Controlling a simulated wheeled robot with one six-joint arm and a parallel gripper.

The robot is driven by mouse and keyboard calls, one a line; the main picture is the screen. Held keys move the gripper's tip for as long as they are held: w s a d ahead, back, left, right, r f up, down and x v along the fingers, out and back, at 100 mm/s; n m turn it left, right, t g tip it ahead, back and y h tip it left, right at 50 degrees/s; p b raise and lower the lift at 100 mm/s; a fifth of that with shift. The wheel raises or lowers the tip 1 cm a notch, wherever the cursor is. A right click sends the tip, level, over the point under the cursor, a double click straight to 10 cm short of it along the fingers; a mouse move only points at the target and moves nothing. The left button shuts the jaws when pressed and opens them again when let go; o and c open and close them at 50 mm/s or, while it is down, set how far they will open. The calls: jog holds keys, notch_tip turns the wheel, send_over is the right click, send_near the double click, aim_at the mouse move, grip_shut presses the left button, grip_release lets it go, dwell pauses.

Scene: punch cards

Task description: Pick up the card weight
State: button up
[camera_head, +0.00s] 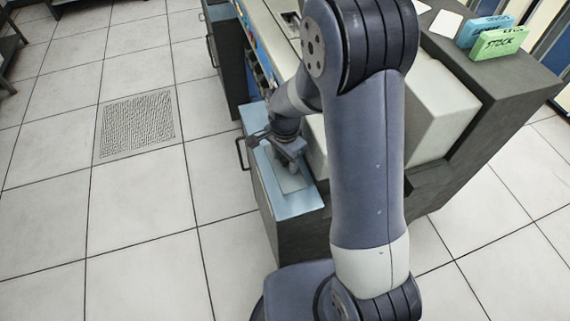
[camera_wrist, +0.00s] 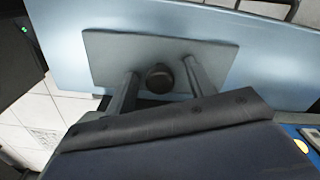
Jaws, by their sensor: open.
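The card weight (camera_wrist: 110,48) is a flat grey plate with a round dark knob (camera_wrist: 159,78) on it. It lies on a light blue surface (camera_wrist: 75,20) in the wrist view. My gripper (camera_wrist: 160,70) is open, with one finger on each side of the knob and gaps between. In the head view my gripper (camera_head: 290,152) points down over the light blue ledge (camera_head: 300,203) at the machine's left side. The weight's plate (camera_head: 294,184) shows partly below it there, and the knob is hidden by my gripper.
The beige and dark machine (camera_head: 440,115) stands under and behind my arm. Blue (camera_head: 484,28) and green (camera_head: 498,43) card blocks sit on its top at the right. A dark handle (camera_head: 241,154) sticks out beside the ledge.

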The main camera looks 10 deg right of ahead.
jog(key=shift+c, duration=0.4)
grip_shut()
